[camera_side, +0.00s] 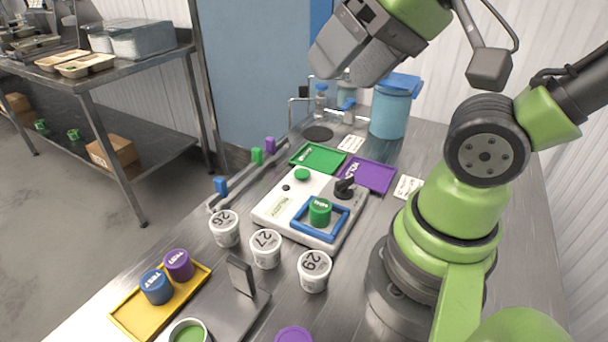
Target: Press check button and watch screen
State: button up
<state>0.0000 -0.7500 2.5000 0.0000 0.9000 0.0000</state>
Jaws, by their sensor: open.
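A white panel (272,208) lies on the steel table in the middle of the side view. A round green button (302,174) sits near its back edge, and a black knob (345,188) stands at its right. A green cylinder (320,212) stands inside a blue square frame (328,237) on the panel. A small dark upright plate (241,275), possibly a screen, stands on a grey base at the front; no reading shows on it. My gripper (338,62) is high above the back of the panel, clear of the button. It is open, with nothing visible in it.
White tubs labelled 26 (224,230), 27 (265,250) and 29 (314,272) stand before the panel. A yellow tray (135,318) holds blue and purple cylinders. Green (318,156) and purple (376,175) trays and a blue-lidded canister (390,112) are behind.

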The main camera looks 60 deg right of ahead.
dwell(0.4)
grip_shut()
dwell(1.5)
